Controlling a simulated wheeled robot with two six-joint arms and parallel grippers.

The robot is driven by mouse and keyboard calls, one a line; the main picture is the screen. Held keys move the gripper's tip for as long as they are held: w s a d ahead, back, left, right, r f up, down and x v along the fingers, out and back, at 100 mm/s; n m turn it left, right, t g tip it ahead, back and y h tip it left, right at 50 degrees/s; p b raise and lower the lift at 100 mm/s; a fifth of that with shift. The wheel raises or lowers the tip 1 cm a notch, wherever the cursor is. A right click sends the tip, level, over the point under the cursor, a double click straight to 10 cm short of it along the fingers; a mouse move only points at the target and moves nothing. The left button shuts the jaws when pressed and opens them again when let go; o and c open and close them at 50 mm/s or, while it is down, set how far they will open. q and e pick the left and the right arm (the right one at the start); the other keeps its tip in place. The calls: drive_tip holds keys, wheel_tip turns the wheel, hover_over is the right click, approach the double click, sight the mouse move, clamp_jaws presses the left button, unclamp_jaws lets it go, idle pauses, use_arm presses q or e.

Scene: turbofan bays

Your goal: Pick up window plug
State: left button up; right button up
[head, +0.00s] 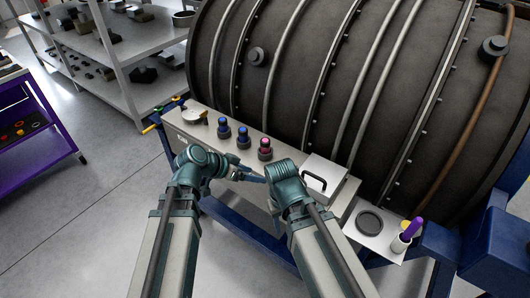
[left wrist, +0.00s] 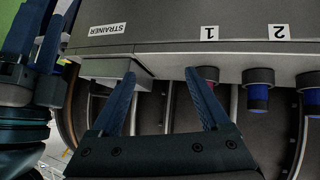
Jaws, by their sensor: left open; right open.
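Nothing visible is labelled as a window plug. Three dark-capped plugs stand in a row on the grey bench: a pink-red plug (head: 265,148), a middle blue plug (head: 243,138) and a far blue plug (head: 223,128). In the left wrist view, a red one (left wrist: 210,75), partly behind a finger, hangs under label 1 and a blue one (left wrist: 258,92) under label 2. My left gripper (head: 236,173) is open and empty in front of the bench, with its fingers (left wrist: 160,85) apart from the plugs. My right gripper (head: 247,178) is close by, open.
The bench (head: 188,124) runs along the big dark engine casing (head: 290,60). A light box with a black handle (head: 325,172) stands at its right end. Shelves stand left.

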sight(262, 142)
use_arm(q)
drive_tip(key=w+a+r+t+h+b, duration=0.1)
drive_tip(key=w+a+r+t+h, duration=0.1)
drive_tip(key=w+a+r+t, duration=0.3)
drive_tip(key=shift+m+g, duration=0.3)
drive_tip(key=b+x, duration=0.1)
drive_tip(key=x, duration=0.1)
drive_tip(key=b+x, duration=0.1)
drive_tip(key=x, duration=0.2)
drive_tip(key=b+x, duration=0.1)
drive_tip(key=x, duration=0.1)
drive_tip(key=shift+w+a+f, duration=0.1)
drive_tip(key=shift+w+f, duration=0.25)
drive_tip(key=shift+w, duration=0.2)
drive_tip(key=shift+y, duration=0.3)
drive_tip(key=shift+r+b+x, duration=0.15)
drive_tip(key=shift+b+x, duration=0.3)
drive_tip(key=shift+x, duration=1.15)
drive_tip(key=shift+r+b+x, duration=0.2)
drive_tip(key=shift+b+x, duration=0.25)
drive_tip(key=shift+x, duration=1.2)
clamp_jaws()
